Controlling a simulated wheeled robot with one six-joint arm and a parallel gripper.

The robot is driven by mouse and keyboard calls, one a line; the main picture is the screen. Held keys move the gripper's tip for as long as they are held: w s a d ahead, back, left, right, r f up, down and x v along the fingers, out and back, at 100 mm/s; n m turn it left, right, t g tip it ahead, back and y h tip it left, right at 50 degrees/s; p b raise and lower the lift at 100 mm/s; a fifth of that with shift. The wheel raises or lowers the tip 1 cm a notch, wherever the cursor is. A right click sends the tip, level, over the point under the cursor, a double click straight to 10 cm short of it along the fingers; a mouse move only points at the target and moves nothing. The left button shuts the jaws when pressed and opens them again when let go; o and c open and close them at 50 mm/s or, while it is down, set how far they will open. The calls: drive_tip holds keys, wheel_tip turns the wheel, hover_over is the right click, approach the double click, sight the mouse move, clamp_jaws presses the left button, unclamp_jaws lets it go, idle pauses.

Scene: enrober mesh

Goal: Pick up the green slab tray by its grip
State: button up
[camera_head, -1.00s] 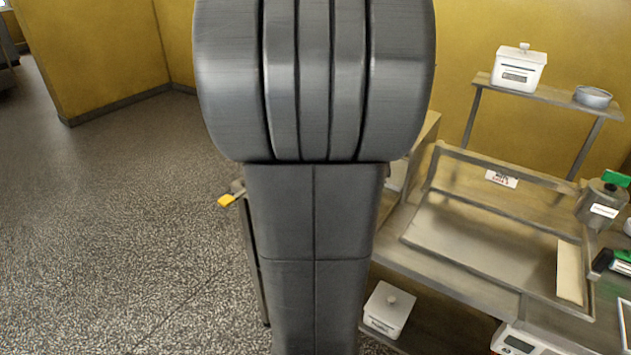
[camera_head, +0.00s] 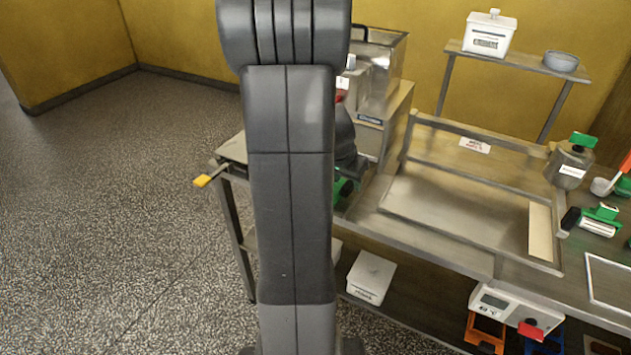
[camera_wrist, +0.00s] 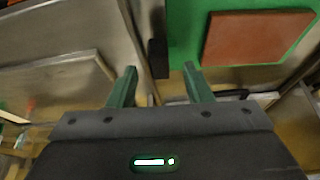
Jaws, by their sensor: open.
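In the wrist view, the green slab tray (camera_wrist: 184,50) is at the upper right, partly cut off by the top edge. A flat brown slab (camera_wrist: 258,38) lies on it. A dark upright grip (camera_wrist: 158,60) shows at the tray's left edge. My gripper (camera_wrist: 159,69) is open, with its two green fingers apart. The grip appears between the fingertips in the picture; I cannot tell how far beyond them it is. In the head view my arm hides most of this area, and only a bit of green shows beside it.
The steel table (camera_head: 395,232) has a raised frame and a pale strip (camera_head: 540,230) at right. A white lidded box (camera_head: 371,277) sits below. Floor at left is clear.

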sight(349, 183)
drive_tip(key=shift+x, duration=1.6)
drive_tip(key=shift+w+r, duration=0.1)
drive_tip(key=c, duration=0.8)
drive_tip(key=shift+c, duration=0.2)
